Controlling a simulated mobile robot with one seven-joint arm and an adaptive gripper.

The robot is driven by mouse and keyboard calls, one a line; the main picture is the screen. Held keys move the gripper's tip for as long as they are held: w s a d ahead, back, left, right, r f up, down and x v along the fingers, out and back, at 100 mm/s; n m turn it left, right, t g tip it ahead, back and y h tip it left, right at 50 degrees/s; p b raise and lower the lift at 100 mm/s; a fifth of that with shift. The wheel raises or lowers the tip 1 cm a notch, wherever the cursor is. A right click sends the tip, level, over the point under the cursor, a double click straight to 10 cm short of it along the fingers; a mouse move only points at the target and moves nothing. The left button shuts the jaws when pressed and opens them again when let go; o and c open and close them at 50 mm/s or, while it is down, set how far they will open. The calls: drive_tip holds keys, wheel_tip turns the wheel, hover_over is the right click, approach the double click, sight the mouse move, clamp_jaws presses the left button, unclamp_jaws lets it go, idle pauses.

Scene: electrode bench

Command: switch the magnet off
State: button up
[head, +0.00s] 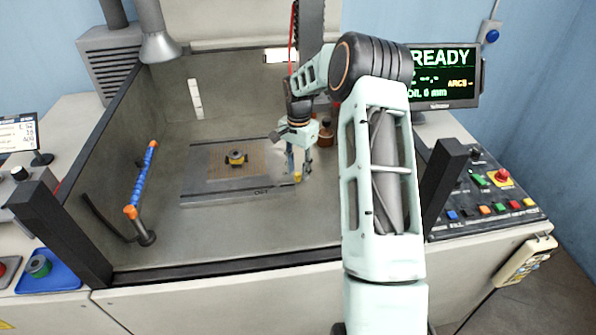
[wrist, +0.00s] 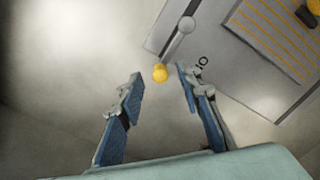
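The magnet is a flat grey plate (head: 215,190) with an orange-lined top, on the floor of the machine tank; its corner shows in the wrist view (wrist: 250,70). A grey lever (wrist: 174,45) comes from a round hub at the plate's edge and ends in a yellow knob (wrist: 160,73), also visible in the head view (head: 298,176). The knob shows just beyond the fingertips; contact is not visible.
A dark and yellow piece (head: 236,158) sits on the magnet. A blue jointed hose (head: 143,180) stands at the left of the tank. A brown cylindrical item (head: 326,137) is behind my gripper. The tank floor in front of the plate is clear. The monitor (head: 443,75) reads READY.

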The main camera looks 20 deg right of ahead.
drive_tip(key=shift+f, duration=0.85)
drive_tip(key=shift+c, duration=0.4)
clamp_jaws()
